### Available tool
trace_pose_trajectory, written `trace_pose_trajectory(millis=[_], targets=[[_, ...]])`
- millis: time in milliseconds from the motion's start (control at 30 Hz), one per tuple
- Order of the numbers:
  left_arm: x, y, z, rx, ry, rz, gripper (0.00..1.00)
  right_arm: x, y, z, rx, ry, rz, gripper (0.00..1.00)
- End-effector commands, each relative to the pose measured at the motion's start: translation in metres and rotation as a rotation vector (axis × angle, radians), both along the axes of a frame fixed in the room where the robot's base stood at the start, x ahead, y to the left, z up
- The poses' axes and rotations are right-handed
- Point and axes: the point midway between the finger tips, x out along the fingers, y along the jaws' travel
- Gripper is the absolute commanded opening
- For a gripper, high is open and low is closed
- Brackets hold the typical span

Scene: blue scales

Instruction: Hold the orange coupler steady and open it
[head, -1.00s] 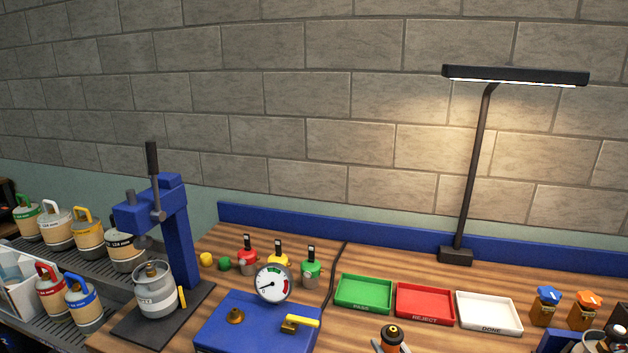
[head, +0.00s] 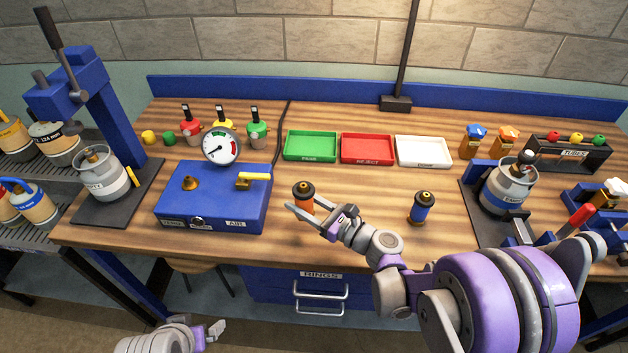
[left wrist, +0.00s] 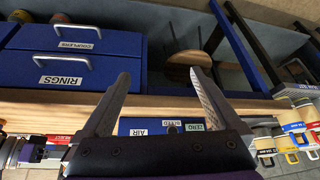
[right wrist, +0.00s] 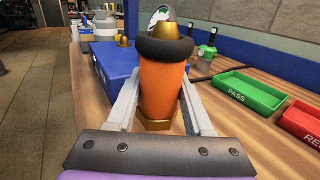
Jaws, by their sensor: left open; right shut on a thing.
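The orange coupler (head: 303,199) stands upright on the wooden bench, right of the blue test box. It has a black collar and a brass tip; in the right wrist view the orange body (right wrist: 163,92) fills the space between the fingers. My right gripper (head: 314,211) is shut on its body from the near right side. My left gripper (head: 215,331) is low at the bottom edge of the head view, below bench height and away from the coupler. In the left wrist view its fingers (left wrist: 155,95) are spread apart with nothing between them.
The blue test box (head: 212,207) with a gauge stands left of the coupler. A blue coupler (head: 421,208) stands to the right. Green (head: 310,159), red and white trays lie behind. The bench's front edge and drawers (head: 300,287) lie between my left gripper and the bench top.

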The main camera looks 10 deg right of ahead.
Motion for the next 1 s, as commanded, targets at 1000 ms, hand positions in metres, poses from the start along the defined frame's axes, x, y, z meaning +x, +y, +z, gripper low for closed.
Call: trace_pose_trajectory(millis=[1000], targets=[[0.239, -0.184, 0.242, 0.413, 0.227, -1.486, 0.96, 0.0, 0.001, 0.001, 0.001, 0.0, 0.002, 0.0]])
